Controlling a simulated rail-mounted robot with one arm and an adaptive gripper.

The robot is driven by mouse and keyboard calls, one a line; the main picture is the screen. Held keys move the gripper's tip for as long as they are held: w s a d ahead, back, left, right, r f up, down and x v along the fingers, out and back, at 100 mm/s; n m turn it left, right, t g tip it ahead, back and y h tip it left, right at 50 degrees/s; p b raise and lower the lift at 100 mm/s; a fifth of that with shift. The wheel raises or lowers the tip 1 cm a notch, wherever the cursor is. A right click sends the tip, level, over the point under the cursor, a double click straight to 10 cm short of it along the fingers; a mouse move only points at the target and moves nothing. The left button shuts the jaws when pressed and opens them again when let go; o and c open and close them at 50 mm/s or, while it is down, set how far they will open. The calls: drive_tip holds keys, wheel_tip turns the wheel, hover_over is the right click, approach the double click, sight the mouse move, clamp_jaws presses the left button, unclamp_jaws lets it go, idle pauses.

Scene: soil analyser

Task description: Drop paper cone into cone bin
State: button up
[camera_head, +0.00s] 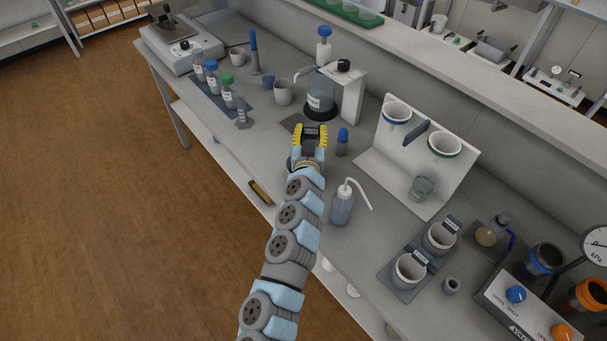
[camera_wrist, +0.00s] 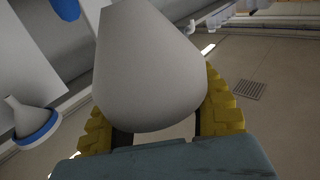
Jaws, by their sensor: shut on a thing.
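My gripper (camera_head: 311,136) is over the bench in the head view, its yellow fingers in front of the squat bottle unit. In the wrist view the yellow fingers of my gripper (camera_wrist: 165,105) are on both sides of a pale grey-white paper cone (camera_wrist: 150,65), shut on it. The cone narrows toward the top of that view. In the head view I cannot make out the cone at the fingers. I cannot tell which container is the cone bin. Two pale round cups, a front cup (camera_head: 408,269) and a rear cup (camera_head: 439,238), stand in dark labelled holders; the labels are unreadable.
A wash bottle (camera_head: 342,207) and a small blue-capped bottle (camera_head: 342,142) stand right of my arm. A white stand (camera_head: 395,178) holds a blue-rimmed funnel (camera_head: 396,113) and a green-rimmed funnel (camera_head: 444,145). Several capped bottles stand at left. A pump box (camera_head: 525,300) is at right.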

wheel_tip(320, 180, down, 6)
drive_tip(key=b, duration=0.4)
drive_tip(key=shift+r+b, duration=0.25)
drive_tip(key=shift+b, duration=0.15)
drive_tip(key=o, duration=1)
drive_tip(key=shift+s, duration=0.1)
